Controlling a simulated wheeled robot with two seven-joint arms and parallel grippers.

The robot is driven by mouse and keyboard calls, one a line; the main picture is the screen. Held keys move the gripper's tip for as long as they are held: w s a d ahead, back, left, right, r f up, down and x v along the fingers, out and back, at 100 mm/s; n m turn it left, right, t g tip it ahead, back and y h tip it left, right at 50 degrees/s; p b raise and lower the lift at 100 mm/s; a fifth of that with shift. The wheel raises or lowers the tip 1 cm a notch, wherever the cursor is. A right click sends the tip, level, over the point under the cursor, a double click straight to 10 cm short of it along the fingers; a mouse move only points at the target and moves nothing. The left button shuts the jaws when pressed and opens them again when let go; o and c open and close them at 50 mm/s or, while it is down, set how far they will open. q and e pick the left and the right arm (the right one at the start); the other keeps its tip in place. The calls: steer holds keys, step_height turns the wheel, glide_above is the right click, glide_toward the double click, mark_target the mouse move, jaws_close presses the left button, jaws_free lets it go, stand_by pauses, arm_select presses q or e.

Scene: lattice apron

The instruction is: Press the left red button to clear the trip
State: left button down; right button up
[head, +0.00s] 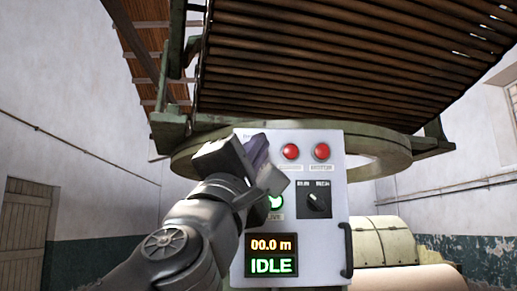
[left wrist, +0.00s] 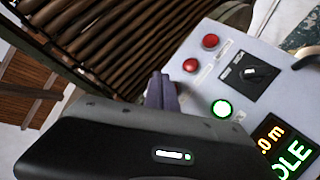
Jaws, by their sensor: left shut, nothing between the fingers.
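A pale control panel (head: 325,245) carries two red buttons side by side near its top. The left red button (head: 290,151) and the right red button (head: 322,151) are both uncovered. In the left wrist view the left red button (left wrist: 191,65) is the one nearer my fingers, and the right red button (left wrist: 210,41) lies beyond it. My left gripper (head: 259,152) is shut and empty, in front of the panel's upper left part. Its fingertips (left wrist: 161,82) appear to the left of the left red button, apart from it in the picture; their distance from the panel's face is unclear.
Below the red buttons are a lit green button (head: 276,201), partly behind my gripper, and a black selector (head: 314,200). A display (head: 271,256) reads "00.0 m" and "IDLE". A black handle (head: 346,250) is at the panel's right edge. A green ring frame (head: 375,155) passes behind the panel.

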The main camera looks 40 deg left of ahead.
arm_select(q)
steer(key=s+d, duration=0.2)
steer(key=shift+s+p, duration=0.4)
stand_by(0.7)
